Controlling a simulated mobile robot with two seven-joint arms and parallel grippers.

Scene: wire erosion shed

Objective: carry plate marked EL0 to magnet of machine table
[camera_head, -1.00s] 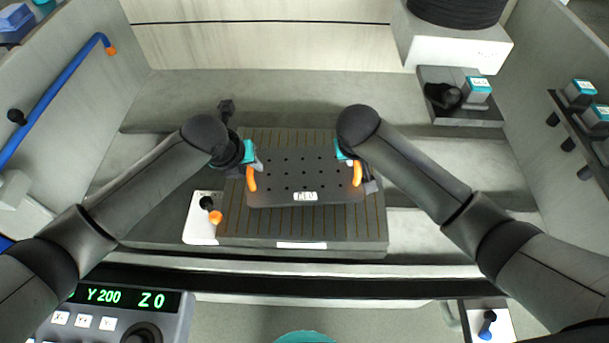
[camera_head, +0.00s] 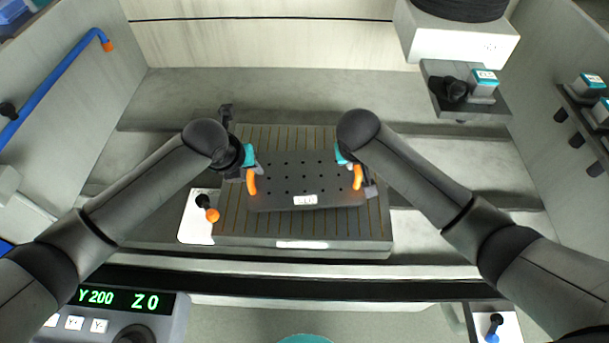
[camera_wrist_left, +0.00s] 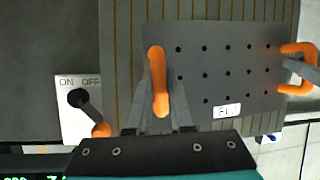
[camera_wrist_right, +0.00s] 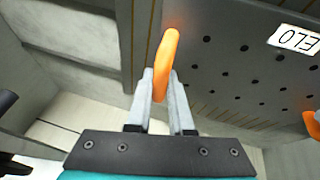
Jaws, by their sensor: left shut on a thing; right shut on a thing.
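The plate marked EL0 (camera_head: 305,172) is dark grey with rows of holes, a white label and an orange handle at each side. It is over the striped magnet (camera_head: 232,220) of the machine table; whether it touches is unclear. My left gripper (camera_head: 250,177) is shut on the left orange handle, seen in the left wrist view (camera_wrist_left: 157,82). My right gripper (camera_head: 356,174) is shut on the right orange handle, seen in the right wrist view (camera_wrist_right: 166,65). The label reads EL0 in the right wrist view (camera_wrist_right: 295,39).
A white ON/OFF panel (camera_head: 192,225) with an orange-tipped lever (camera_head: 209,210) adjoins the magnet's left side. A control box reading Y 200 Z0 (camera_head: 120,300) is at front left. A grey shelf with a teal-topped block (camera_head: 483,82) is at back right. A blue pipe (camera_head: 55,85) runs along the left wall.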

